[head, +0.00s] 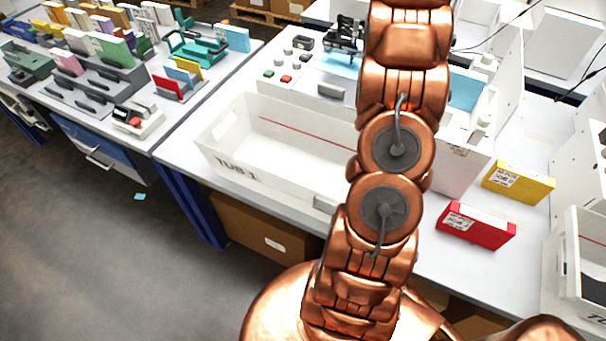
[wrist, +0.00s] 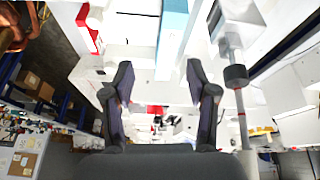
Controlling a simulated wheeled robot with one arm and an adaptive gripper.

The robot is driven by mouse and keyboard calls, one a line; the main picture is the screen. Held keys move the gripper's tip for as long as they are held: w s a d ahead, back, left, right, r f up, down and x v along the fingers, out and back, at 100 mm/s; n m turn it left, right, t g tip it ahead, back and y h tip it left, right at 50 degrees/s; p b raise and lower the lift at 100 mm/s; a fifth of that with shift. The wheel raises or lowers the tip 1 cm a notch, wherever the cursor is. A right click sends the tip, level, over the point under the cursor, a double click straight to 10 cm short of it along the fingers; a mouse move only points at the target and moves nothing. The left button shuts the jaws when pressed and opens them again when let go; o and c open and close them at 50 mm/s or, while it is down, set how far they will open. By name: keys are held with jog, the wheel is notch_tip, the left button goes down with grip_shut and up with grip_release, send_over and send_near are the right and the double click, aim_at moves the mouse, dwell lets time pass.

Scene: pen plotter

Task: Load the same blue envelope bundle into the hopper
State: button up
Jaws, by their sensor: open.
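My gripper (wrist: 160,88) is open in the wrist view, with two dark fingers apart and nothing visible between them. In the head view my copper arm hides it. A light-blue strip (wrist: 172,28) lies between white surfaces beyond the fingertips in the wrist view, apart from them. In the head view light blue shows on both sides of my arm, at a flat blue patch (head: 342,66) and a blue piece (head: 466,90) by the white plotter housing (head: 462,150). I cannot tell which of these is the envelope bundle, or which white part is the hopper.
A red bundle (head: 475,226) and a yellow bundle (head: 518,182) lie on the right of the white table. An empty-looking white tub (head: 235,170) marked TUB 1 stands at the left; another tub (head: 583,270) is at the right edge. A post (wrist: 238,95) stands right of my fingers.

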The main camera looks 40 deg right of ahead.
jog(key=w+a+f+n+t, duration=0.15)
jog(key=a+n, duration=0.55)
jog(key=a, duration=0.7)
jog(key=w+a+n, duration=0.3)
jog(key=a+n, duration=0.5)
jog(key=a, duration=0.7)
jog(key=s+a+f+n, duration=0.3)
jog(key=s+a+n, duration=0.1)
jog(key=a, duration=0.3)
jog(key=s+a+f+n+y, duration=0.1)
jog(key=s+a+f+n, duration=0.3)
jog(key=s+a, duration=0.3)
jog(key=s+a+f+n+y, duration=0.1)
jog(key=s+a+f+n, duration=0.2)
jog(key=s+a+n, duration=0.3)
jog(key=a, duration=0.3)
jog(key=shift+f+t, duration=0.3)
jog(key=shift+t, duration=0.05)
jog(key=shift+c, duration=0.3)
jog(key=shift+c, duration=1)
jog(key=shift+d, duration=0.15)
jog(key=shift+c, duration=0.3)
